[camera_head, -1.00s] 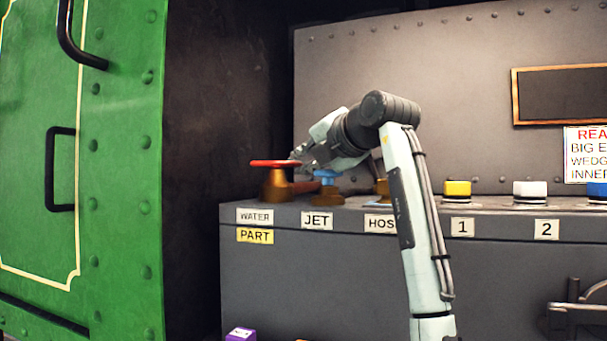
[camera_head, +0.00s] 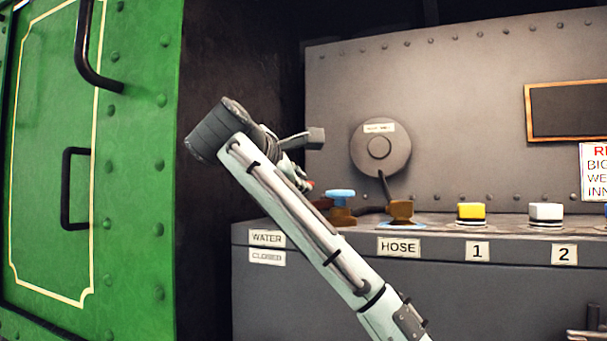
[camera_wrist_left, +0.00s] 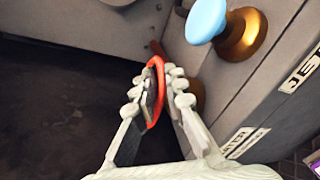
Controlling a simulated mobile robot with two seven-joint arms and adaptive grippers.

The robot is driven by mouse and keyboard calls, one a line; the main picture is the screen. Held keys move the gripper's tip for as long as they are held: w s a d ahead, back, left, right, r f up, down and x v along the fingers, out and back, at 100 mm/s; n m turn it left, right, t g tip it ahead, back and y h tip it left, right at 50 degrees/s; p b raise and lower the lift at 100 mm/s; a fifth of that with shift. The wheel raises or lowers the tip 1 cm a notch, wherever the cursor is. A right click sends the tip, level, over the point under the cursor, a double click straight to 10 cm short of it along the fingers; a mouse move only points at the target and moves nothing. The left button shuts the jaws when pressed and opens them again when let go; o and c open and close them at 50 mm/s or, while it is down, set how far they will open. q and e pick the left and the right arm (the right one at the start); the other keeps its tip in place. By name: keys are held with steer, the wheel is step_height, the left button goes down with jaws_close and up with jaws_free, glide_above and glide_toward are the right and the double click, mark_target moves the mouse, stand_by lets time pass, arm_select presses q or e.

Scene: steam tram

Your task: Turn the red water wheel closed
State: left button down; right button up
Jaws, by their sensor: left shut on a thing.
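The red water wheel (camera_wrist_left: 157,63) is between the fingers of my left gripper (camera_wrist_left: 158,88) in the left wrist view, with the fingers closed on its rim. In the head view my left arm hides most of the wheel, and only a bit of red (camera_head: 309,186) shows near the left gripper (camera_head: 300,178). The sign under the WATER label (camera_head: 266,238) reads CLOSED (camera_head: 266,257). My right gripper is not in view.
The blue jet knob (camera_head: 341,195) on its brass base stands close to the right of the wheel. The brass hose valve (camera_head: 400,211), yellow button (camera_head: 471,211) and white button (camera_head: 546,212) follow along the ledge. A green riveted panel (camera_head: 140,150) stands at left.

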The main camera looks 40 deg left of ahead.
arm_select(q)
steer(key=shift+s+a+f+m+h, duration=0.15)
steer(key=shift+s+f+m+h, duration=0.1)
steer(key=shift+m+h, duration=0.4)
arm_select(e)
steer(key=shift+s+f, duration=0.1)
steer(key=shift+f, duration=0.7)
arm_select(q)
steer(key=c, duration=1.9)
jaws_free()
steer(key=shift+r, duration=0.1)
steer(key=shift+r, duration=5.1)
